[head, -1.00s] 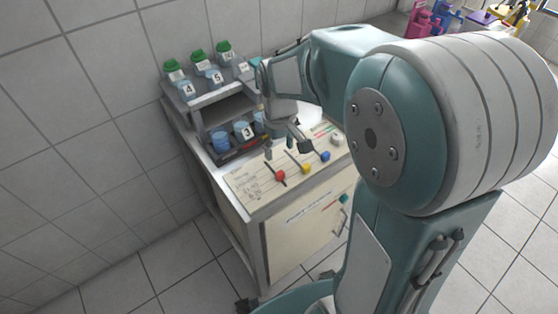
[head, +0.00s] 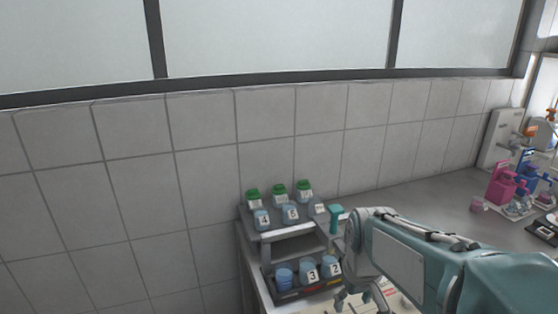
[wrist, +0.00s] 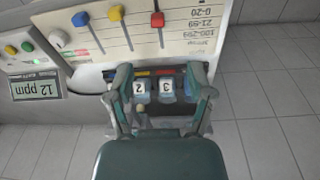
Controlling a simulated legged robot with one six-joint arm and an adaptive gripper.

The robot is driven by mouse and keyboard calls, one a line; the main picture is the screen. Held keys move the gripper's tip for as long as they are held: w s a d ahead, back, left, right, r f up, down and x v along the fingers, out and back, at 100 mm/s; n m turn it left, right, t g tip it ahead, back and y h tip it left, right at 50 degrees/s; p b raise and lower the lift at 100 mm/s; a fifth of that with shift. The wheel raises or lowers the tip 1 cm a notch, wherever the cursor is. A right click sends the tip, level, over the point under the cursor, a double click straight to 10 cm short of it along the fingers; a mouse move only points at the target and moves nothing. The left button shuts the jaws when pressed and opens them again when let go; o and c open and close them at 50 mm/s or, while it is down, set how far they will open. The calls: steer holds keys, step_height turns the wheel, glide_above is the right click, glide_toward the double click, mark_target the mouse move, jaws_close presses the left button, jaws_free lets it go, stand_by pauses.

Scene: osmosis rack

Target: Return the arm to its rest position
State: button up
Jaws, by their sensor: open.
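My gripper (head: 362,299) is at the lower right of the head view, in front of the rack's lower shelf. In the wrist view my gripper (wrist: 161,76) has its two fingers apart, with nothing held between them. Beyond the fingers are blue containers marked 2 (wrist: 141,88) and 3 (wrist: 166,88), upside down in that view. They sit on the lower shelf, where container 3 (head: 311,271) and container 2 (head: 333,266) also show in the head view. Whether the fingers touch them is unclear; they look apart.
The upper shelf holds containers 4 (head: 262,219) and 5 (head: 291,213) and several green-capped bottles. The panel has red (wrist: 158,19), yellow (wrist: 116,13) and blue (wrist: 81,19) sliders. A display (wrist: 37,87) reads 12 ppm. A tiled wall stands behind; pink items (head: 503,186) sit right.

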steer(key=s+r+m+t, duration=0.2)
steer(key=s+r+t, duration=0.2)
steer(key=s, duration=0.8)
steer(key=shift+s+r+m, duration=0.25)
steer(key=shift+r+m, duration=0.15)
steer(key=shift+r, duration=0.15)
